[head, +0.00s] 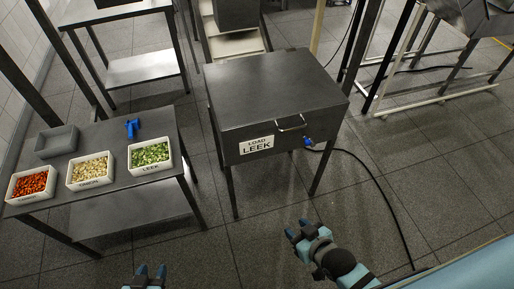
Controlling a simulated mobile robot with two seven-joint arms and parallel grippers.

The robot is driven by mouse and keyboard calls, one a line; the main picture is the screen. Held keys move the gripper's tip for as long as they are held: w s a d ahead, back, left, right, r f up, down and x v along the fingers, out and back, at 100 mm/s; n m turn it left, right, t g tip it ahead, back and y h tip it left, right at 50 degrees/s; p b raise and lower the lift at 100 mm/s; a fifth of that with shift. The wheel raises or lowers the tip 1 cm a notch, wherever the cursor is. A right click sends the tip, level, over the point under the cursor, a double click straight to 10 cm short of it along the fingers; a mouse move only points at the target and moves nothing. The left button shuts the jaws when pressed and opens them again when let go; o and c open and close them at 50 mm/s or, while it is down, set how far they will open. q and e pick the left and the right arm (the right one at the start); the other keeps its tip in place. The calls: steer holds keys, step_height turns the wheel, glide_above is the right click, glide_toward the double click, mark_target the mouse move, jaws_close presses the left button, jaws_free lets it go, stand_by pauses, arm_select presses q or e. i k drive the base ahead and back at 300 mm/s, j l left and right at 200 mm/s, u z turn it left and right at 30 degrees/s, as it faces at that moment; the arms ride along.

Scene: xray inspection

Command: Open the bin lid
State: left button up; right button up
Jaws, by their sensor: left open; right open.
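The dark metal bin (222,143) stands on legs in the middle of the head view, with a "LOAD LEEK" label on its front. Its flat lid (270,88) is shut, and a light handle (291,124) sits at the lid's front edge, right of the label. My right gripper (297,229) is open and empty, below and in front of the bin, apart from the handle. My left gripper (151,270) is open at the bottom edge, well left of and below the bin; only its fingertips and a little more show.
A metal table (110,125) at left holds white tubs of carrot (31,184), onion (90,170) and leek (150,154), a grey tray (57,141) and a blue object (132,127). A black cable (385,190) runs across the floor at right. Floor before the bin is clear.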

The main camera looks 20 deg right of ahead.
mark_target(249, 94)
steer(key=k+u, duration=0.2)
steer(key=u, duration=0.3)
steer(key=k+u, duration=0.15)
steer(key=u, duration=0.35)
